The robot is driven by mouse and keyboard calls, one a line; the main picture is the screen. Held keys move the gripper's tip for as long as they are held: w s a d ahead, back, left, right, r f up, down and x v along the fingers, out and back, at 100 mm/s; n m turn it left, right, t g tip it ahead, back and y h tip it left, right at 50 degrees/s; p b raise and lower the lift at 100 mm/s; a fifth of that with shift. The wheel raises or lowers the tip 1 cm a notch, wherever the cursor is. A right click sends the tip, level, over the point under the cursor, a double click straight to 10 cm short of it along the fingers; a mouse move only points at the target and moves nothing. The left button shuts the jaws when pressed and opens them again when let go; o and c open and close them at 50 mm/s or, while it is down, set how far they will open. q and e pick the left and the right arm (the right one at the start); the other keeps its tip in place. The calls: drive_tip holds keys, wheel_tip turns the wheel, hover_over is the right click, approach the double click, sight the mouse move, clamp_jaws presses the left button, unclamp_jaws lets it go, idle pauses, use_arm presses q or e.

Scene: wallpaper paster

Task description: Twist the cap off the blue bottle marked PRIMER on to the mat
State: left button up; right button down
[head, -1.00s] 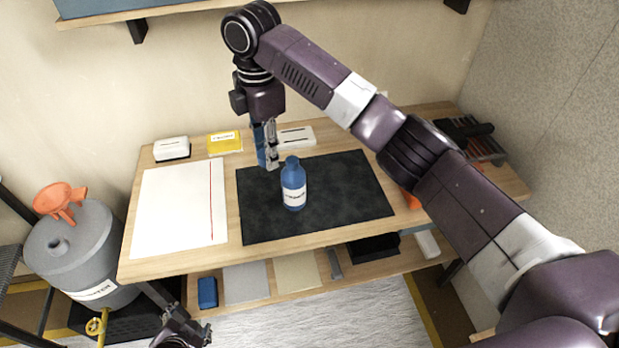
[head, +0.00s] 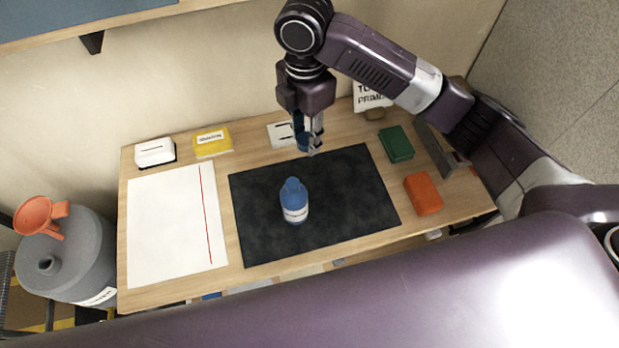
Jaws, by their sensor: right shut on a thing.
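The blue bottle (head: 294,203) with a white label stands upright on the black mat (head: 345,200). The label's lettering is too small to read. Its blue top narrows, and I cannot tell whether a cap is on it. My right gripper (head: 311,150) points down above the mat's back edge, behind the bottle and apart from it. It is shut on a small blue thing (head: 301,137), partly hidden by a finger; I cannot tell what it is. My left gripper is out of view.
A white sheet (head: 165,228) with a red line lies left of the mat. White and yellow boxes (head: 212,142) stand at the back. A green block (head: 396,144) and an orange block (head: 423,194) lie to the right. A grey drum (head: 72,262) stands left of the table.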

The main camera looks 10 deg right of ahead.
drive_tip(key=shift+d, duration=0.1)
drive_tip(key=p, duration=0.2)
approach(308, 183)
drive_tip(key=shift+s+a+f, duration=0.2)
drive_tip(key=shift+s+f, duration=0.55)
drive_tip(key=shift+s, duration=0.2)
wheel_tip(308, 183, down, 5)
drive_tip(key=shift+r, duration=0.15)
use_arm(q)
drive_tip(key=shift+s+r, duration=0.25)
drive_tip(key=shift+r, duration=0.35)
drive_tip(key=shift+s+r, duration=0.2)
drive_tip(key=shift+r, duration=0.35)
use_arm(e)
drive_tip(key=shift+f, duration=0.25)
drive_tip(key=shift+f, duration=0.15)
drive_tip(key=c, duration=1.5)
unclamp_jaws()
